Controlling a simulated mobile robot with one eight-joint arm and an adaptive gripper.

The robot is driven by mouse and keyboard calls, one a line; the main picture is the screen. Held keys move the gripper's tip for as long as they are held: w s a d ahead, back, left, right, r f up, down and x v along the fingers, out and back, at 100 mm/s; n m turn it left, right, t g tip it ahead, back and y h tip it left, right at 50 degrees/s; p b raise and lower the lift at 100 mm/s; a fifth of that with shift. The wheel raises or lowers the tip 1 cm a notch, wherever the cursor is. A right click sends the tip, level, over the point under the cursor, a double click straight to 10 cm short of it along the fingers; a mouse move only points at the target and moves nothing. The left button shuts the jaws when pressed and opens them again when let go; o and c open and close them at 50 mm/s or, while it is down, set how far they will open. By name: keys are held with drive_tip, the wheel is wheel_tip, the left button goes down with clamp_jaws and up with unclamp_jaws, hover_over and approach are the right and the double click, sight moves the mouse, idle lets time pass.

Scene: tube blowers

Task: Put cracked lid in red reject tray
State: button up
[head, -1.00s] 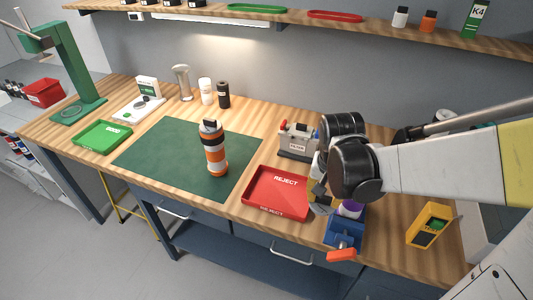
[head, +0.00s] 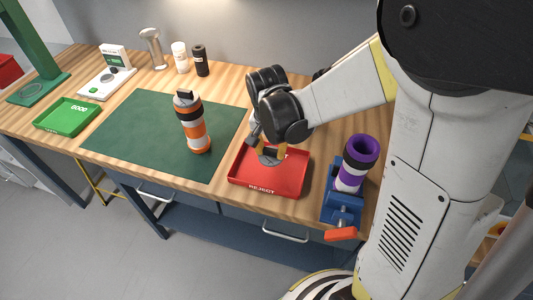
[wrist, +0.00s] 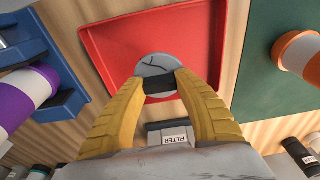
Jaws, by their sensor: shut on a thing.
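The cracked lid (wrist: 158,66) is a grey disc with dark crack lines and a black raised grip. My gripper (wrist: 160,85) is shut on that grip in the wrist view. The red reject tray (wrist: 100,45) lies behind the lid there. In the head view my gripper (head: 268,150) is over the red tray (head: 262,183), with the lid (head: 268,160) low inside its outline. I cannot tell whether the lid touches the tray floor. The gripper and wrist hide the tray's back part.
A purple-and-white tube (head: 355,165) stands in a blue vise (head: 342,205) right of the tray. A green GOOD tray (head: 66,117) is farther left. A filter box (wrist: 172,133) is near the tray.

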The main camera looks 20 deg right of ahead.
sight(270, 156)
drive_tip(key=shift+w+f+b, duration=0.1)
drive_tip(key=shift+f+b, duration=0.8)
drive_tip(key=shift+f, duration=1.1)
drive_tip(key=shift+f, duration=0.15)
drive_tip(key=o, duration=1.1)
